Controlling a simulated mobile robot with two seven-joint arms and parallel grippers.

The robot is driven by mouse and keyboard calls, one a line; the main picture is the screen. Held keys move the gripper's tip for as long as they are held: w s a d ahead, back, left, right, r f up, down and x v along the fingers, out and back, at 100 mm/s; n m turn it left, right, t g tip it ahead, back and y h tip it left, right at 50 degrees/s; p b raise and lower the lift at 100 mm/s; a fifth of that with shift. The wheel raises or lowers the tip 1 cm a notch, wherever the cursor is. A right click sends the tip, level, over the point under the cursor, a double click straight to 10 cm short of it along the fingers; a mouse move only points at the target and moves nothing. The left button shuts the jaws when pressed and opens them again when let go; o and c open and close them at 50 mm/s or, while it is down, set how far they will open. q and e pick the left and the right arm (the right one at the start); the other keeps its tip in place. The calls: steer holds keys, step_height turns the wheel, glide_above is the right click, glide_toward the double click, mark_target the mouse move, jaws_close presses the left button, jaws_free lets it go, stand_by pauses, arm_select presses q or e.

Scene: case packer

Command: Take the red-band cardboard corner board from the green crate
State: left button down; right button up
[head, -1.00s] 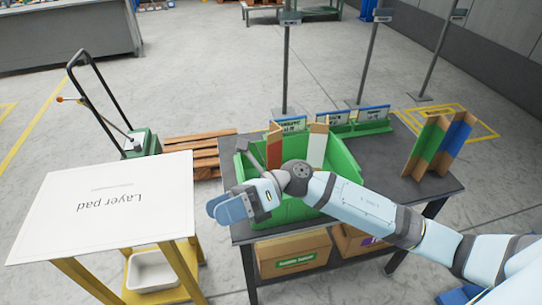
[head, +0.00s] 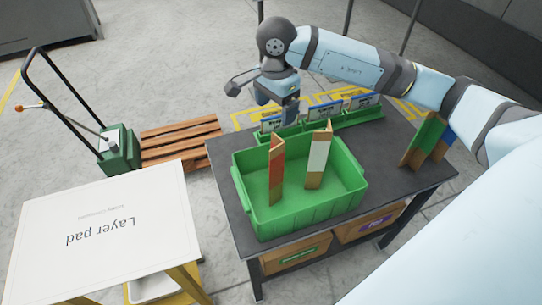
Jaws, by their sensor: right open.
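The red-band corner board (head: 277,172) stands upright in the left part of the green crate (head: 295,225) on the dark table. A white-band corner board (head: 318,158) stands in the crate to its right. My right gripper (head: 287,104) is open, behind the crate above the table's far edge, near the small signs. It is apart from the red-band board, and its fingers are partly hard to make out. My left gripper is out of view.
Green and blue corner boards (head: 428,142) stand at the table's right. A green rack with small signs (head: 325,112) lines the far edge. A layer pad table (head: 100,235) is at left, with a pallet (head: 180,143) behind. Cardboard boxes (head: 295,252) sit below.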

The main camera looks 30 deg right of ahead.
mark_target(278, 137)
steer(key=f, duration=0.4)
steer(key=f+p, duration=0.1)
steer(key=f, duration=0.1)
steer(key=shift+s+f, duration=0.1)
steer(key=shift+s, duration=0.15)
steer(key=shift+f, duration=0.55)
steer(key=f, duration=0.1)
steer(key=f+p, duration=0.1)
steer(key=f, duration=0.1)
steer(key=f+p, duration=0.1)
steer(key=shift+s+d+f, duration=0.15)
steer(key=shift+s, duration=0.1)
steer(key=shift+f, duration=0.35)
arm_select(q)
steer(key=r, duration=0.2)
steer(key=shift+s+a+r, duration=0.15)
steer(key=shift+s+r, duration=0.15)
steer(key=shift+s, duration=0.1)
arm_select(e)
steer(key=shift+c, duration=0.5)
steer(key=c, duration=0.7)
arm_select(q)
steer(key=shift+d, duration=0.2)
arm_select(e)
steer(key=shift+c, duration=0.6)
